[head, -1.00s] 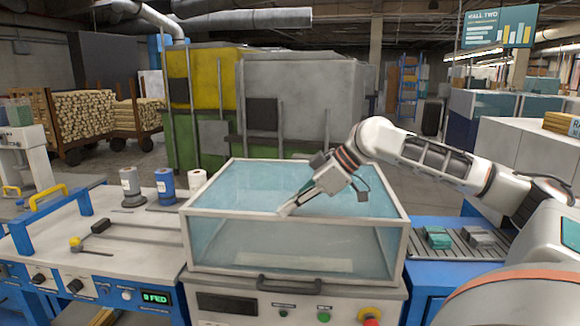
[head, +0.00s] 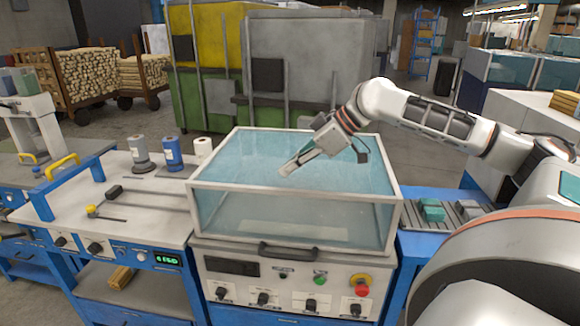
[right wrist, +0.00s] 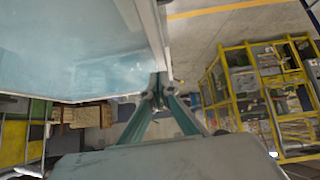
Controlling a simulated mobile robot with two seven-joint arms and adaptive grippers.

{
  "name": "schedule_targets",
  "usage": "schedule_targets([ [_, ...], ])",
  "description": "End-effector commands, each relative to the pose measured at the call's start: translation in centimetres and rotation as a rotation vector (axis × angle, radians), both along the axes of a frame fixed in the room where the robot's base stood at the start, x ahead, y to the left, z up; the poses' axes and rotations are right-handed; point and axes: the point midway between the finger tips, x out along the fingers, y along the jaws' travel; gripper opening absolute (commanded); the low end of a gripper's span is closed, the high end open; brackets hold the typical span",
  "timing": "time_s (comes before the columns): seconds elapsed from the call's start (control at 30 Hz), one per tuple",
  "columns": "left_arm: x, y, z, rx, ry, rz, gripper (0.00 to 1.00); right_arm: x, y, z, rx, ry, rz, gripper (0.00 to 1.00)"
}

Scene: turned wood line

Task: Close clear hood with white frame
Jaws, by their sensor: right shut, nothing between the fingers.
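The clear hood with white frame (head: 222,215) sits over the top of the grey machine (head: 225,268) in the middle of the head view. Its lower front edge looks down against the machine body, with no gap that I can make out. A dark handle (head: 290,250) is at the front lower edge. In the right wrist view the fingertips (right wrist: 160,92) are together beside the pale hood panel (right wrist: 75,50). My left gripper is out of view.
A control panel with a red button (head: 362,291) and knobs is below the hood. A blue-framed bench (head: 150,228) with several spools stands left. A roller conveyor (head: 450,217) with green blocks is right. A large grey cabinet (head: 310,75) stands behind.

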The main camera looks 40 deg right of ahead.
Motion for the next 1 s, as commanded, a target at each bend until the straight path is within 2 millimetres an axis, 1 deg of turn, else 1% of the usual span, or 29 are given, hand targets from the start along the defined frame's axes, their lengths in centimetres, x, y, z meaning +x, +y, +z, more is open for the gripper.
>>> schedule_targets([
  [0.03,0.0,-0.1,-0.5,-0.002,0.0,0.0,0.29,-0.5,-0.8,0.3,-0.008,-0.001,-0.007,0.0],
  [0.3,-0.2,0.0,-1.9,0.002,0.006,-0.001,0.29,-2.6,-2.6,3.3,-0.008,-0.005,-0.008,0.0],
  [0.53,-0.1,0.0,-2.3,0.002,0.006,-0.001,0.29,-4.3,-4.0,5.7,-0.005,-0.006,-0.006,0.0],
  [0.7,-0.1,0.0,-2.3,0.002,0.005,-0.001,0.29,-4.9,-4.4,6.4,-0.003,-0.004,-0.005,0.0],
  [1.0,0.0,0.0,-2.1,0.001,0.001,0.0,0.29,-5.0,-4.5,6.5,-0.004,-0.004,-0.004,0.0],
])
